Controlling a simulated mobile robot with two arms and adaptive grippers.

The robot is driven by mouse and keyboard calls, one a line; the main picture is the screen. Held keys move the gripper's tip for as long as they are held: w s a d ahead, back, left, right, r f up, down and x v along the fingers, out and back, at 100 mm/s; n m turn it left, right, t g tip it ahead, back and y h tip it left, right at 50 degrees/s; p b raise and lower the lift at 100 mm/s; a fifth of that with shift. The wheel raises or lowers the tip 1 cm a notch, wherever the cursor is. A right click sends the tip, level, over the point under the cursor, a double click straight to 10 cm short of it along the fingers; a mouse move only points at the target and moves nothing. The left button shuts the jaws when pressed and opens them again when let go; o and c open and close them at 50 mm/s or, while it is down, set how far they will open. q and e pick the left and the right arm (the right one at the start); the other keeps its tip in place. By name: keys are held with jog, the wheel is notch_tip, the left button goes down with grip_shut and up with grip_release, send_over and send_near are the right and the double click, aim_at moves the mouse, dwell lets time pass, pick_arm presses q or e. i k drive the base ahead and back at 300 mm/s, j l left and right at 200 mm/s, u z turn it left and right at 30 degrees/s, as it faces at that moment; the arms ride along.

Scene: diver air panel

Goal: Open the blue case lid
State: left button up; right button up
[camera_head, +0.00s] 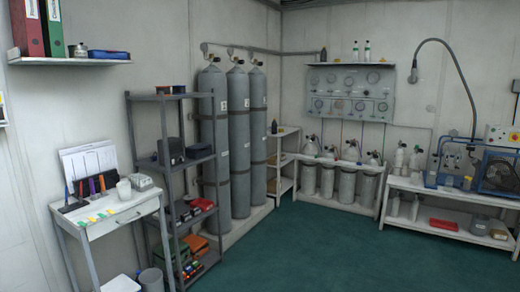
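No case is plainly the blue case from here. A dark blue flat box (109,54) lies on the wall shelf at the upper left. Neither of my grippers is in view.
The grey rack (163,190) stands between a white desk (130,208) and tall grey cylinders (240,140). A gauge panel (350,94) hangs at the back. A white bench (450,195) is at the right. The green floor (340,250) is clear in the middle.

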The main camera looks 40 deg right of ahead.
aim_at(197, 147)
jog(key=z, duration=0.95)
jog(key=i+l, duration=0.4)
jog(key=i, duration=0.2)
